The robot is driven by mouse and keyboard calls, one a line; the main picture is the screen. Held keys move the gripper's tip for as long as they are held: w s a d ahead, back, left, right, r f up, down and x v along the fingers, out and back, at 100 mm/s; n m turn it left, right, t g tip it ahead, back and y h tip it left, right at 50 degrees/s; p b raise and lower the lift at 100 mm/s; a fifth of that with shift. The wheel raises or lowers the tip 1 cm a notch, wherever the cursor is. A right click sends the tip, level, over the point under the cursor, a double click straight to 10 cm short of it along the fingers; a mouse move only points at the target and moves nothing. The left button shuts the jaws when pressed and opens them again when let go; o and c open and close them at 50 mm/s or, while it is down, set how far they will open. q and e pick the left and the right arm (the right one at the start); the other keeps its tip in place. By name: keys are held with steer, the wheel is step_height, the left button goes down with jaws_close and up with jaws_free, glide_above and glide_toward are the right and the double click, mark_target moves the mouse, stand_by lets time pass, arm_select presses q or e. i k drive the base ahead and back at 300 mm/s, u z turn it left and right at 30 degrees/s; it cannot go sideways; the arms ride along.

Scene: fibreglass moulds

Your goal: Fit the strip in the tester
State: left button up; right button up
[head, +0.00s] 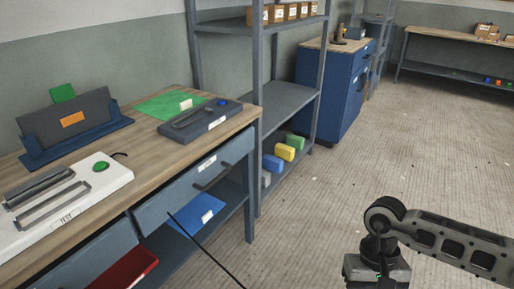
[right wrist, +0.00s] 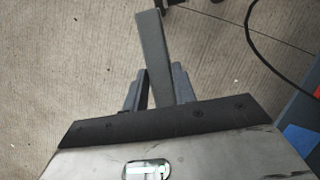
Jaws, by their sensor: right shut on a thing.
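A white tester (head: 108,182) marked "TEST" lies on the bench at the left of the head view. It has a green button and two long grey bars on its top. My right gripper (right wrist: 158,87) is shut on a long grey strip (right wrist: 153,55), which sticks out beyond the fingertips over the floor. The strip's lower end is hidden between the fingers. In the head view my right arm is at the lower right, well away from the bench, and the strip is not visible there. My left gripper is in neither view.
The wooden bench (head: 160,165) also bears a blue stand (head: 75,140) with a dark panel, a green mat (head: 165,104) and a dark grey device (head: 200,122) with a blue button. A grey shelf rack (head: 285,100) stands beyond. Open floor (head: 310,215) lies between bench and right arm.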

mark_target(203, 116)
steer(key=z, duration=0.95)
steer(key=i, duration=2.45)
steer(key=u, duration=3.65)
